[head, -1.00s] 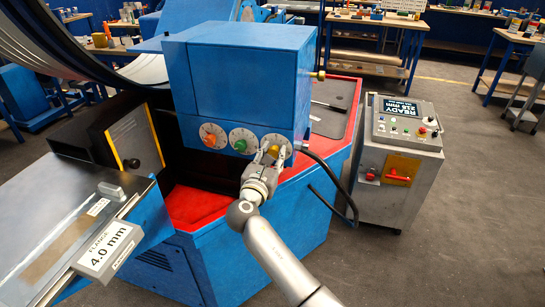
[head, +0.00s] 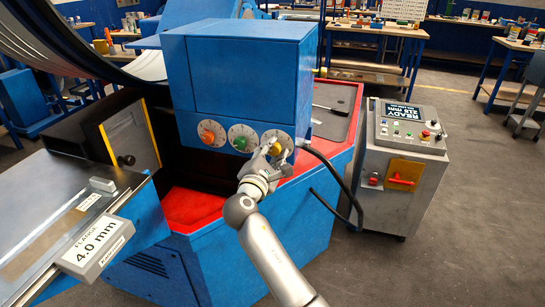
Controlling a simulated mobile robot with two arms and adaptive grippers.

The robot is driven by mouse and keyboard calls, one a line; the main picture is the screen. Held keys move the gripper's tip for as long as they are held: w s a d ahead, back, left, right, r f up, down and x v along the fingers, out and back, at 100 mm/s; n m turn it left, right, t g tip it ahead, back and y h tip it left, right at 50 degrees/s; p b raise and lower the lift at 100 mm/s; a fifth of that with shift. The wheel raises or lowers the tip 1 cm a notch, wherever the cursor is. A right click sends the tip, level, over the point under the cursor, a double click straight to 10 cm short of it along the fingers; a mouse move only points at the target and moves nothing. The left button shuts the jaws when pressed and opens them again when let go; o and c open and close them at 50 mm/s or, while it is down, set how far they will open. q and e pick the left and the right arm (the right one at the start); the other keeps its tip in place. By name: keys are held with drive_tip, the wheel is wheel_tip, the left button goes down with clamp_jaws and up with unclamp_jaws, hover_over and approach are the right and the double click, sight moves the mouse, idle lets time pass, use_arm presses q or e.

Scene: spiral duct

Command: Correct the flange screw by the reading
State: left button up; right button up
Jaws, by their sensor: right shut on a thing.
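The blue machine head (head: 240,80) carries three dials in a row on its front. The left dial has an orange knob (head: 208,136), the middle one a green knob (head: 240,143), and the right one a yellow knob (head: 276,149). My right gripper (head: 272,150) is shut on the yellow knob and partly covers that dial. A gauge (head: 97,246) on the left table reads "FLANGE 4.0 mm". The control cabinet's screen (head: 408,111) shows "READY" and a mm value too small to read surely. My left gripper is not in view.
A grey control cabinet (head: 389,190) with a red handle stands at the right. A black cable (head: 340,180) hangs between it and the machine. Open floor lies at the lower right.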

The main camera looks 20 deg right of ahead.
drive_tip(key=shift+m, duration=0.5)
drive_tip(key=o, duration=1)
